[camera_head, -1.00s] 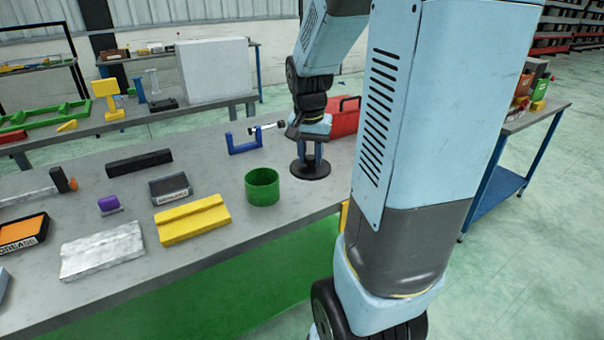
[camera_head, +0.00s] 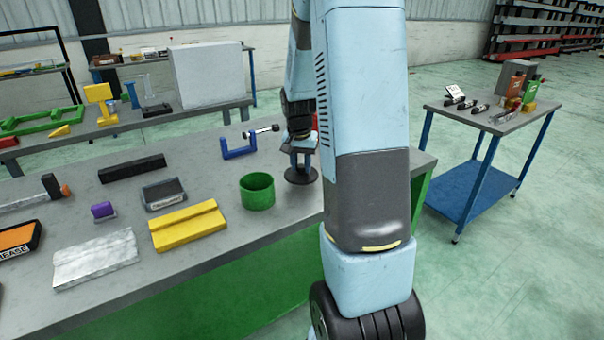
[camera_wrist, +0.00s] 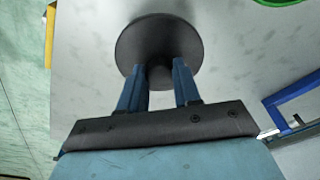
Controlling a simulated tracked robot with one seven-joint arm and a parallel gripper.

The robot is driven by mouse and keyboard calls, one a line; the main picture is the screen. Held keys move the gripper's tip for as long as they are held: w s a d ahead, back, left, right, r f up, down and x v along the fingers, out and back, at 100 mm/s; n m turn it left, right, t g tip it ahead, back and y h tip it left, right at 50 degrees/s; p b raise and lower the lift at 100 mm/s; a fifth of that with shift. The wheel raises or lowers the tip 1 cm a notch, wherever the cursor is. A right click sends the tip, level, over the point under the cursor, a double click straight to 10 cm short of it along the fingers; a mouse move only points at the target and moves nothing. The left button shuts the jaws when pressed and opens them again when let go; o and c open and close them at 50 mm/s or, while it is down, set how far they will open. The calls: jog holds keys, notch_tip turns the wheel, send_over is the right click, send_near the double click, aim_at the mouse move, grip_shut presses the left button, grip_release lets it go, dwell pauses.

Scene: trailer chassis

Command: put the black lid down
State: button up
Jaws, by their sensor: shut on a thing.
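The black lid (camera_head: 302,175) is a flat round disc with a knob on top. It is level, at or just above the grey bench top, to the right of the green cup; I cannot tell whether it touches. My gripper (camera_head: 301,160) points down and is shut on the lid's knob. In the wrist view the lid (camera_wrist: 137,40) shows beyond the two blue fingers of my gripper (camera_wrist: 160,75), which close on the knob. My arm hides part of the bench to the right.
The open green cup (camera_head: 257,192) stands left of the lid. A blue clamp (camera_head: 240,150) lies behind it. A yellow block (camera_head: 188,226) is further left. The bench's edge (camera_wrist: 52,60) is close to the lid. A side table (camera_head: 490,120) stands at right.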

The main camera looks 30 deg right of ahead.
aim_at(301, 165)
jog(key=shift+w+d+f, duration=0.1)
jog(key=shift+w+f, duration=0.1)
jog(key=shift+f, duration=1.75)
jog(key=o, duration=1.1)
jog(key=shift+c, duration=0.2)
jog(key=shift+w, duration=0.1)
